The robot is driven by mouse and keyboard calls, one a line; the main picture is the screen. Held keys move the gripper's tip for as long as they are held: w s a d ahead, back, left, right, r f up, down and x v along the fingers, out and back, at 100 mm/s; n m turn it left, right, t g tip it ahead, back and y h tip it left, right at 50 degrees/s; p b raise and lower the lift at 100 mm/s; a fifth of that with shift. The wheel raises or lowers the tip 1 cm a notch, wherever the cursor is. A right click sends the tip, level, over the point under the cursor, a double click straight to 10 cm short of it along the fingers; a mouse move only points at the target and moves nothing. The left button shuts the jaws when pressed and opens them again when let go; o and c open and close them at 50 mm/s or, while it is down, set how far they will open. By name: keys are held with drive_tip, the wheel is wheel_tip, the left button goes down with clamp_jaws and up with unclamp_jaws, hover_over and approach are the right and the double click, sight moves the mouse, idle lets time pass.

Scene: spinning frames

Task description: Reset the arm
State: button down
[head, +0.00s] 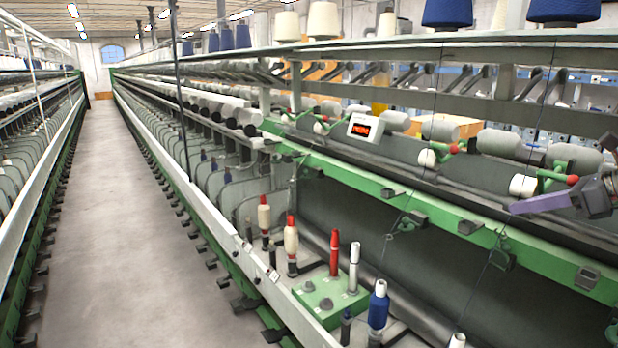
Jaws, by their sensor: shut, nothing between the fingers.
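My gripper (514,208) shows at the right edge of the head view, its purple fingers pointing left. It is shut and empty, and it appears in front of the green rail of the spinning frame (440,222). Only the end of my arm (597,196) is in view; the rest is cut off by the picture's edge.
A green block (310,300) holds a red spindle (334,252) and a silver one (354,268). A blue bobbin (378,305) stands to the right, cream bobbins (291,238) to the left. Red-tipped green levers (560,179) lie near my gripper. The aisle (110,220) is clear.

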wheel_tip(320, 180, down, 8)
drive_tip(key=s+d+n+g+h, duration=0.1)
drive_tip(key=s+d+n+h, duration=0.1)
drive_tip(key=n, duration=0.2)
drive_tip(key=s+a+f+n+g+h, duration=0.2)
drive_tip(key=s+a+f+n+g, duration=0.15)
drive_tip(key=a+f+n, duration=0.3)
drive_tip(key=s+a+f+n, duration=0.1)
drive_tip(key=s+a+n, duration=0.4)
drive_tip(key=a, duration=0.4)
drive_tip(key=s+a+f+n+h, duration=0.1)
drive_tip(key=s+a+f+n, duration=0.1)
drive_tip(key=s+a+n, duration=0.4)
drive_tip(key=s+a+f+n+h, duration=0.1)
drive_tip(key=s+a+n, duration=0.5)
drive_tip(key=a, duration=0.8)
drive_tip(key=shift+a+f+n, duration=0.2)
drive_tip(key=shift+f+n, duration=0.45)
drive_tip(key=shift+n, duration=0.3)
drive_tip(key=shift+d+t, duration=0.1)
drive_tip(key=shift+t, duration=0.15)
